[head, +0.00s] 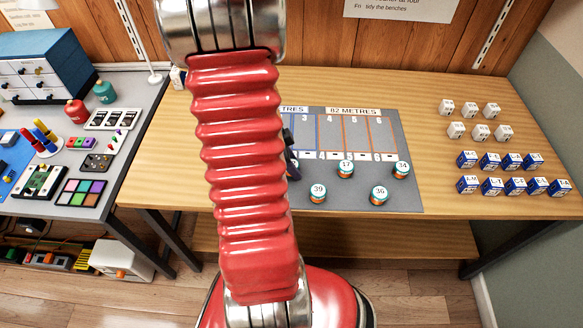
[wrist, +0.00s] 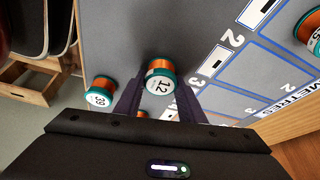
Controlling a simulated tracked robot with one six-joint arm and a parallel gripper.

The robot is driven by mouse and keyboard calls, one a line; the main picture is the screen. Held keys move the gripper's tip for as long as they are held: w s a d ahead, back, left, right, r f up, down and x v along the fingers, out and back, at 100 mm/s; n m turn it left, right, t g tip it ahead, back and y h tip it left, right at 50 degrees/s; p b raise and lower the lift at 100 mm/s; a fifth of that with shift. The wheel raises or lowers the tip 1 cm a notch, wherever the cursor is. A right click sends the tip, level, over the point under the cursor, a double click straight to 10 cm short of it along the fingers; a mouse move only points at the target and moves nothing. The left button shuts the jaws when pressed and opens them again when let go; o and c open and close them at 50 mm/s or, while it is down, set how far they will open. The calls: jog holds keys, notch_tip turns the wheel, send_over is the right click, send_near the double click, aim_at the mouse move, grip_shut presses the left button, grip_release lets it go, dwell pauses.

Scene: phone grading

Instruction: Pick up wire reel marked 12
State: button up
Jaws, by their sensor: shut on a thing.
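The wire reel marked 12 (wrist: 160,80) has copper-coloured wire, teal rims and a white label. In the wrist view it sits between the two dark fingers of my gripper (wrist: 159,95), which is shut on it. I cannot tell whether the reel touches the grey mat (wrist: 120,40) or is held above it. In the head view my red arm hides the reel and most of the gripper; only a bit of dark finger shows beside the arm.
Reels marked 39 (head: 318,193), 17 (head: 345,169), 36 (head: 379,195) and 34 (head: 401,169) stand on the mat. Small white blocks (head: 481,131) and blue boxes (head: 515,185) fill the bench's right side. A cluttered grey table stands at left.

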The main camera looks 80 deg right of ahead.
jog(key=shift+c, duration=0.6)
jog(key=shift+r, duration=0.15)
notch_tip(320, 180, up, 10)
jog(key=shift+f, duration=0.15)
dwell(0.6)
